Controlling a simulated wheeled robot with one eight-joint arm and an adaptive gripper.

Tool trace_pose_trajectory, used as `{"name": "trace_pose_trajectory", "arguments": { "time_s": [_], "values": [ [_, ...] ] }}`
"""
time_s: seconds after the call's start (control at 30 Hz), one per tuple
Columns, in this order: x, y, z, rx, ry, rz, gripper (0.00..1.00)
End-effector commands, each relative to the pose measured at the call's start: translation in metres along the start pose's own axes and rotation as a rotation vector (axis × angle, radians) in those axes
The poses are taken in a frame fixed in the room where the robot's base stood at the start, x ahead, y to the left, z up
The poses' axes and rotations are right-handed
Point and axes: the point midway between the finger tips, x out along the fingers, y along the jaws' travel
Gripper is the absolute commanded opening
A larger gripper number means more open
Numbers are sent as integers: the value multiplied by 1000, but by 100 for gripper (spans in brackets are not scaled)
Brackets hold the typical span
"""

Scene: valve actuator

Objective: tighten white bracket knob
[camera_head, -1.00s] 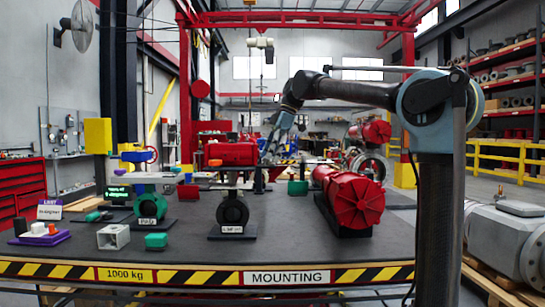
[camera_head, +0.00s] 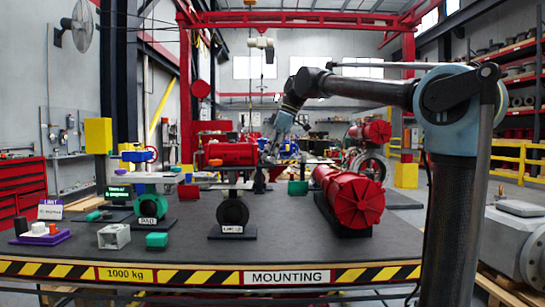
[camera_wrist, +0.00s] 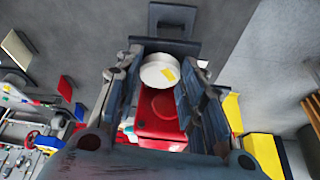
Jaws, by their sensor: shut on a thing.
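The white knob (camera_wrist: 157,72) is a round disc with a yellow mark, between my gripper's two fingers (camera_wrist: 160,62) in the wrist view. The fingers are shut on its sides. A red body (camera_wrist: 160,112) shows just below the knob there, and a dark bracket with a square opening (camera_wrist: 173,24) lies beyond it. In the head view my gripper (camera_head: 268,154) points down at the right end of the red actuator (camera_head: 229,154), above the middle of the table. The knob cannot be made out in the head view.
A large red ribbed cylinder (camera_head: 348,198) lies right of the gripper. A black ring-shaped valve on a stand (camera_head: 232,212) and a green valve (camera_head: 150,205) stand nearer and left. The front of the grey table (camera_head: 190,250) is mostly clear.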

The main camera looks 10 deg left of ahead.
Motion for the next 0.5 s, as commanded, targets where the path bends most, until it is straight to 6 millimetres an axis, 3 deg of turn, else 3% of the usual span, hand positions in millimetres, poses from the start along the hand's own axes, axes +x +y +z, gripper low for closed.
{"name": "trace_pose_trajectory", "arguments": {
  "time_s": [0.27,0.3,0.37,0.4,0.5],
  "values": [
    [0,3,-1,4,3,8,13],
    [0,3,-1,4,3,8,39],
    [0,3,0,4,2,8,52],
    [0,3,0,4,2,7,57],
    [0,2,0,3,2,6,57]
  ]
}}
